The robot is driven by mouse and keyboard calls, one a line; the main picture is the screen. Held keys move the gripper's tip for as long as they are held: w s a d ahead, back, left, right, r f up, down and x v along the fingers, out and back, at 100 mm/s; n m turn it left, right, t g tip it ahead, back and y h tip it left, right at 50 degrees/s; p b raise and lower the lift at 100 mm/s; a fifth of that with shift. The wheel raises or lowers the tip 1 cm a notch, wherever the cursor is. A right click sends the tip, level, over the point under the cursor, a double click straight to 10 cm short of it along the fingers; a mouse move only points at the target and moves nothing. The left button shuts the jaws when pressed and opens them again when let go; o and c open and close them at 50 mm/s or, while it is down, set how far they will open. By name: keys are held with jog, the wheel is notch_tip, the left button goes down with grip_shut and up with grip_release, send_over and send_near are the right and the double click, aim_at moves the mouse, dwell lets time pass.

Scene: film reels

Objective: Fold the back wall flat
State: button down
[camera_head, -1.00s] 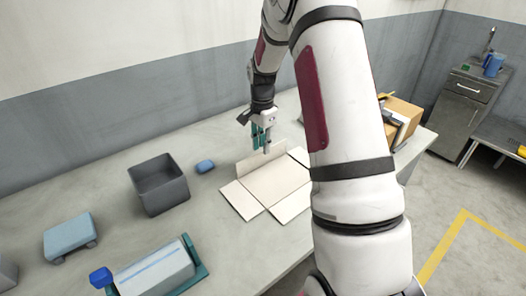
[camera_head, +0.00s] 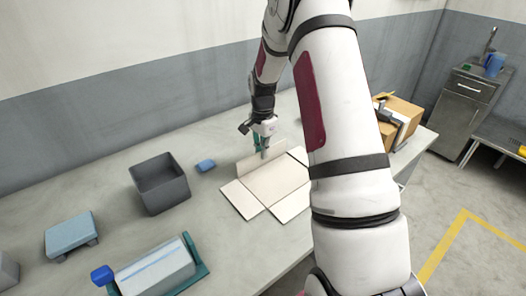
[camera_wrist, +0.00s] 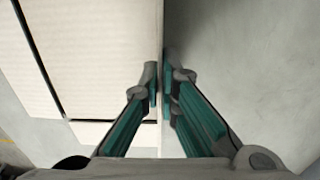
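A beige cardboard box (camera_head: 270,187) lies opened out on the grey table, its left, front and right flaps flat. It also shows in the wrist view (camera_wrist: 85,45). Its back wall (camera_head: 246,164) stands up along the rear edge of the base. In the wrist view the wall's top edge (camera_wrist: 163,120) runs between my fingers. My gripper (camera_head: 264,157) points down at the wall, and its fingertips (camera_wrist: 160,80) are close together, one on each side of it, shut on it. My arm hides part of the box's right side.
A blue-grey scale (camera_head: 71,236) and a teal-ended device (camera_head: 155,272) are farther left and front. Cardboard boxes (camera_head: 402,110) stand at the table's right end.

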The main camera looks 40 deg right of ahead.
aim_at(263, 163)
jog(key=g+b, duration=0.1)
jog(key=w+b, duration=0.1)
jog(key=b, duration=0.1)
jog(key=shift+w+f+g+b, duration=0.2)
jog(key=shift+f+g+b, duration=0.1)
jog(key=shift+g, duration=0.1)
jog(key=w+g+b, duration=0.1)
jog(key=g+b, duration=0.1)
jog(key=b, duration=0.2)
jog(key=shift+w+f, duration=0.15)
jog(key=shift+f, duration=0.05)
jog(key=g+b, duration=0.1)
jog(key=b, duration=0.1)
jog(key=w+g+b, duration=0.1)
jog(key=g+b, duration=0.1)
jog(key=shift+w+a+f+b, duration=0.1)
jog(key=shift+w+f+b, duration=0.05)
jog(key=shift+f+b, duration=0.15)
jog(key=g+b, duration=0.2)
jog(key=shift+w+f+b, duration=0.15)
jog(key=shift+w+b, duration=0.1)
jog(key=shift+b, duration=0.05)
jog(key=shift+g, duration=0.3)
jog(key=c, duration=1.8)
grip_release()
jog(key=shift+c, duration=0.2)
